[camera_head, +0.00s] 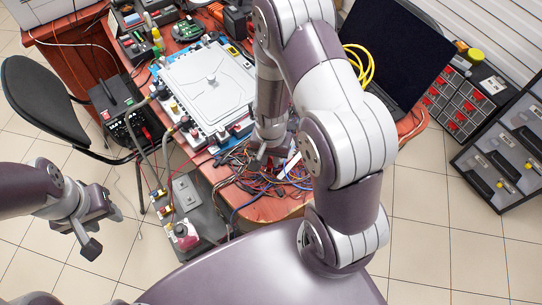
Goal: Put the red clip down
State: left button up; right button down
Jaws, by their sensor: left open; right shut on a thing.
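My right gripper (264,154) hangs over the tangle of coloured wires near the table's front edge. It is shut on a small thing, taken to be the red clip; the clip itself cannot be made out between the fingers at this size. My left gripper (103,229) is open and empty over the tiled floor at the lower left, away from the table. Grey hoses (164,147) run down from the left edge of the white lidded unit (208,85) toward a grey box.
The wire tangle (243,177) covers the table's (270,209) front part. The grey box (187,193) stands left of it. A dark laptop (400,55) and yellow cable (362,66) lie to the right. A black chair (42,98) is at left. Bare tabletop shows only in small patches.

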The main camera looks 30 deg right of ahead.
jog(key=shift+f, duration=0.2)
jog(key=c, duration=1)
grip_release()
jog(key=shift+c, duration=0.2)
